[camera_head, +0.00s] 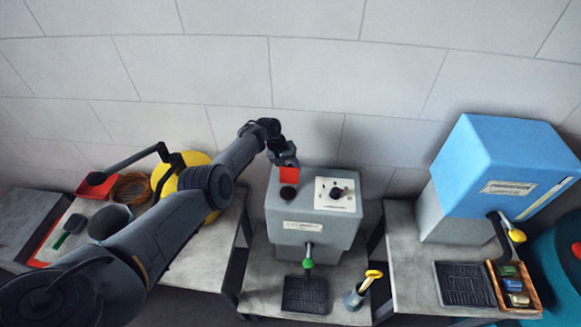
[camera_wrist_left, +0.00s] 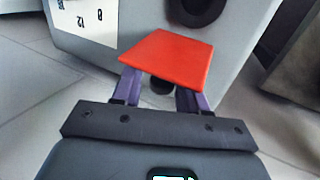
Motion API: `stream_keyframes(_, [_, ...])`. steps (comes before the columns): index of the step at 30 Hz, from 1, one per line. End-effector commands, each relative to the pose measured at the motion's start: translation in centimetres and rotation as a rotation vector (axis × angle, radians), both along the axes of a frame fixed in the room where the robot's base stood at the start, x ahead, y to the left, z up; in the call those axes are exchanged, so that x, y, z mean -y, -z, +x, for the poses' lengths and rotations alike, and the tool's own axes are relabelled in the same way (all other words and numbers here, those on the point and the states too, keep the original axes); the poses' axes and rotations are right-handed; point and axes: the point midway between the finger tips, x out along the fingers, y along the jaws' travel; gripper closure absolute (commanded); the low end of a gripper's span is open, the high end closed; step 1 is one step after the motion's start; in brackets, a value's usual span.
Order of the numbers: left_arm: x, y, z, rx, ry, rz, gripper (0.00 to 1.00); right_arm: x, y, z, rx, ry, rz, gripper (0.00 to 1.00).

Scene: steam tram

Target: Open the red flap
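The red flap (camera_head: 289,174) is at the top left of the grey machine (camera_head: 314,218), just behind a dark round opening or ring (camera_head: 288,192) that lies uncovered. My left gripper (camera_head: 284,160) reaches in from behind the flap, close against it. In the left wrist view the flap (camera_wrist_left: 168,58) lies across the ends of my purple fingers (camera_wrist_left: 160,92), which stand apart with a small dark part between them. The fingertips are hidden by the flap, so contact cannot be told. The dark ring (camera_wrist_left: 196,8) shows beyond the flap. My right gripper is not in view.
A white dial panel (camera_head: 336,194) sits right of the flap. A green-knobbed lever (camera_head: 308,263) and a dark grate (camera_head: 304,295) are in front. A yellow-handled tool in a cup (camera_head: 356,297) stands nearby. A blue-topped machine (camera_head: 495,170) is at right; a wall is behind.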

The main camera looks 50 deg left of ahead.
Motion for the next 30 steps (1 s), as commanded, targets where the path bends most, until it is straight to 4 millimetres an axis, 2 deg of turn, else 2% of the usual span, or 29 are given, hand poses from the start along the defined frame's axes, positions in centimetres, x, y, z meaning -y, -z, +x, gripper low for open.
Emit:
stream_keyframes(11, [-0.2,-0.5,-0.1,-0.001,0.0,0.001,0.53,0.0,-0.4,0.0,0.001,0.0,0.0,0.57])
stream_keyframes(17, [-0.9,-2.8,-0.6,-0.001,-0.001,0.002,0.53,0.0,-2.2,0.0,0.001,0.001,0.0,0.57])
stream_keyframes(22, [-1.8,-5.6,-1.3,0.0,-0.002,0.002,0.53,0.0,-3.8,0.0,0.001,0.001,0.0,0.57])
stream_keyframes(30, [-2.9,-8.8,-2.2,0.0,0.0,0.0,0.53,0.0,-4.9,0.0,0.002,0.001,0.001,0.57])
